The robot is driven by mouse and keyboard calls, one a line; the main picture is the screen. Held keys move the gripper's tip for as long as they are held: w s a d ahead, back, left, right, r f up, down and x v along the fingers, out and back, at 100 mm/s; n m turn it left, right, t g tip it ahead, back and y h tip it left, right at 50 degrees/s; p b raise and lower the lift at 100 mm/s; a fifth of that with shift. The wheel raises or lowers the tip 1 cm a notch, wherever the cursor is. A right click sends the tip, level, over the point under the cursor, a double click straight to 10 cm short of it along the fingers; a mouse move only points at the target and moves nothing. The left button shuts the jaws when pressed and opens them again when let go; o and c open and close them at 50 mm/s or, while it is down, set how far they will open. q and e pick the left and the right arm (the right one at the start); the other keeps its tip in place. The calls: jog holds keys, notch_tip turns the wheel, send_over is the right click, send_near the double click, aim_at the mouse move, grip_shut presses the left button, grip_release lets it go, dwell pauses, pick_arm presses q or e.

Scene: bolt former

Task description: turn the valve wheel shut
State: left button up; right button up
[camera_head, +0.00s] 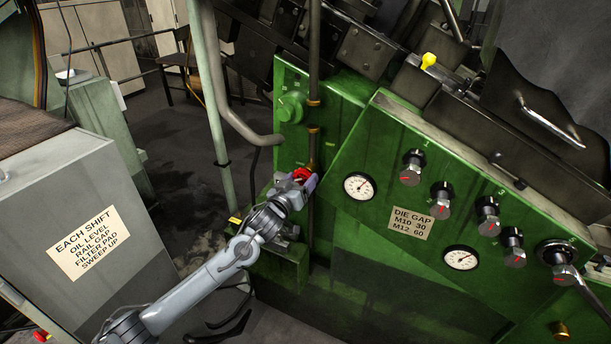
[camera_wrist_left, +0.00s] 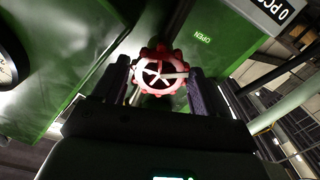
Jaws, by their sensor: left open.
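The valve wheel is a small red spoked handwheel (camera_head: 302,174) low on the green machine's left part, beside a brass-fitted vertical pipe (camera_head: 313,130). In the left wrist view the red wheel (camera_wrist_left: 160,72) sits between the two fingers. My left gripper (camera_head: 304,182) is at the wheel and partly covers it in the head view. In the left wrist view its fingers (camera_wrist_left: 162,85) are apart, one on each side of the rim. I cannot tell whether they touch it. My right gripper is in neither view.
A panel with gauges (camera_head: 359,186) and several black knobs (camera_head: 441,195) is right of the wheel. A green knob (camera_head: 290,106) is above it. A grey cabinet (camera_head: 90,215) stands left. A pale green post (camera_head: 212,100) rises behind my arm. An "OPEN" label (camera_wrist_left: 203,38) shows near the wheel.

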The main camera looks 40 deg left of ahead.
aim_at(302, 178)
pick_arm(q)
jog(key=shift+x, duration=1.75)
jog(key=c, duration=0.8)
jog(key=shift+o, duration=0.3)
